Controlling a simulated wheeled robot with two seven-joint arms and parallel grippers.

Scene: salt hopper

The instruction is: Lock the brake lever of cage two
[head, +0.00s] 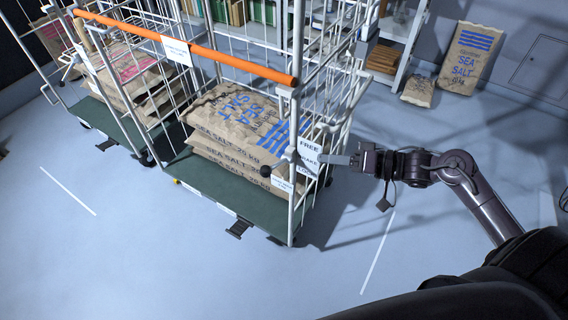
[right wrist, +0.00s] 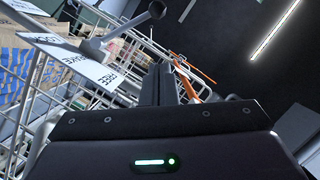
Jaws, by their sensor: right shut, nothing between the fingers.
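The near roll cage (head: 293,120) has white wire sides, an orange handle bar (head: 190,48) and a dark green deck holding stacked sea salt sacks (head: 235,125). Its number is too small to read. At its near right corner is a plate (head: 308,158) marked FREE, BRAKE and LOCK. The grey brake lever ends in a black knob (head: 266,170). In the right wrist view, the lever (right wrist: 120,32) sticks out from the middle of the plate (right wrist: 75,62). My right gripper (head: 335,160) is shut and empty, just right of the plate; contact is unclear. My left gripper is out of view.
Another cage (head: 110,110) with sacks stands close at the left. Behind are a shelf (head: 395,45) and two salt sacks (head: 468,58) against the wall. Open grey floor with white lines (head: 378,250) lies in front and to the right.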

